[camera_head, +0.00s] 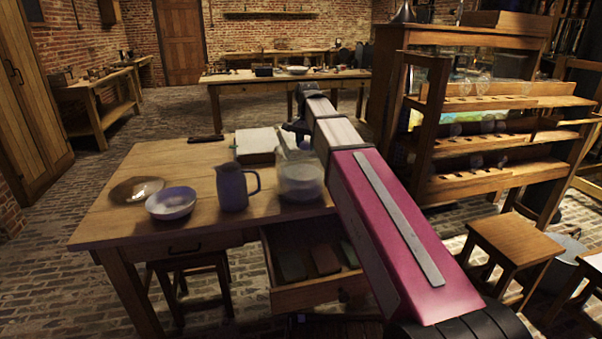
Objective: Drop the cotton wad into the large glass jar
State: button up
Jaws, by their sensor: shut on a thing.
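The large glass jar (301,184) stands on the wooden table near its front right edge, partly behind my arm. It looks clear and pale, and I cannot make out its contents. My gripper (287,147) points down above the jar's back left side, at the end of my magenta and white arm. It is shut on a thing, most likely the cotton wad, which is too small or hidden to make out. The fingertips are small and dark in this view.
A grey-blue jug (232,188) stands left of the jar, with a bowl (171,204) and a brown dish (135,190) further left. An open drawer (318,292) juts out below. A wooden rack (480,140) stands right.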

jog(key=shift+f, duration=0.15)
jog(key=o, duration=1)
jog(key=shift+c, duration=0.2)
notch_tip(320, 180, up, 10)
jog(key=shift+f, duration=0.1)
jog(key=shift+r, duration=0.5)
